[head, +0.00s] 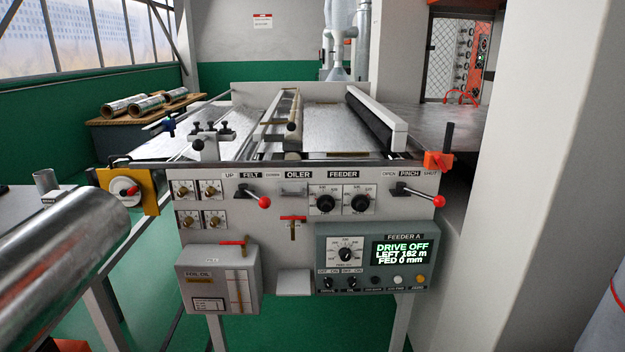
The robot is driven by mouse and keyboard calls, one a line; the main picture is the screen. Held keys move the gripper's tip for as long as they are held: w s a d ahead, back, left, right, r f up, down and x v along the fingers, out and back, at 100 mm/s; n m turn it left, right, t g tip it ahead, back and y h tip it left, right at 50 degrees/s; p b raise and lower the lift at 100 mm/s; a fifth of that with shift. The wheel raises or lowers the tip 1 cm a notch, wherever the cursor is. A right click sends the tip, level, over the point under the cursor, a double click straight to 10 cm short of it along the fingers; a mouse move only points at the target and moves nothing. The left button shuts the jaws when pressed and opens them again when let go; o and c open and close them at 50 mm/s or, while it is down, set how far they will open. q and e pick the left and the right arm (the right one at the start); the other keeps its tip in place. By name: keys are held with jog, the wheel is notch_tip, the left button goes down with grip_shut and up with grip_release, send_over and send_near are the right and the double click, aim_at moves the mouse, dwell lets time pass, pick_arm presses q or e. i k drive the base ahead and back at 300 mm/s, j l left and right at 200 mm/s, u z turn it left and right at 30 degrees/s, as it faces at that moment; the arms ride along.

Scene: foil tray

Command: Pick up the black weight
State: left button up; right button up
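I cannot pick out the black weight for certain in the head view. A dark upright cylinder (448,136) stands at an orange block (438,161) on the right end of the machine; I cannot tell whether it is the weight or a handle. Small black knobs (209,127) top a bracket at the machine's left. Neither of my grippers is in view.
The feeder machine (300,230) stands ahead, with red-tipped levers and a control box (370,258) reading "DRIVE OFF". A large metallic roll (60,250) fills the lower left. A wall (560,150) closes the right. Foil rolls (130,106) lie on a table behind.

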aim_at(210, 123)
jog(key=i+u, duration=0.15)
jog(key=i, duration=1.5)
